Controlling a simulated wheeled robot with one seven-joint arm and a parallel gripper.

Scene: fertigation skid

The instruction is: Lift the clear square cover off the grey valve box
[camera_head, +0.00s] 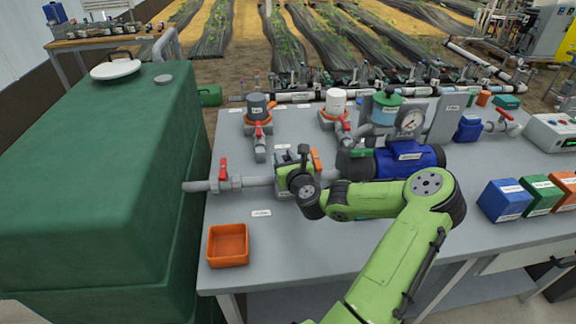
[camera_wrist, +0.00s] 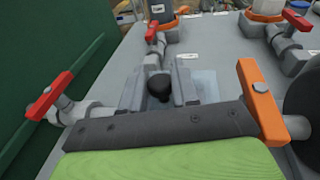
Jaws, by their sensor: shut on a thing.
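My gripper (camera_head: 296,172) is over the pipe line in the middle of the bench, pointing down. In the wrist view my gripper (camera_wrist: 160,92) has its two grey fingers shut on a round black knob (camera_wrist: 159,84). A pale clear square cover (camera_wrist: 206,84) shows around and beside the fingers, under the knob. The grey valve box (camera_head: 284,192) is mostly hidden behind my gripper in the head view. Whether the cover rests on the box or is raised from it cannot be told.
A red-handled valve (camera_head: 224,178) is left of my gripper and an orange-handled valve (camera_head: 316,160) is close on its right. A blue pump (camera_head: 405,158) stands further right. An orange tray (camera_head: 228,245) sits at the front left, with bare bench beside it. A green tank (camera_head: 110,170) borders the left.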

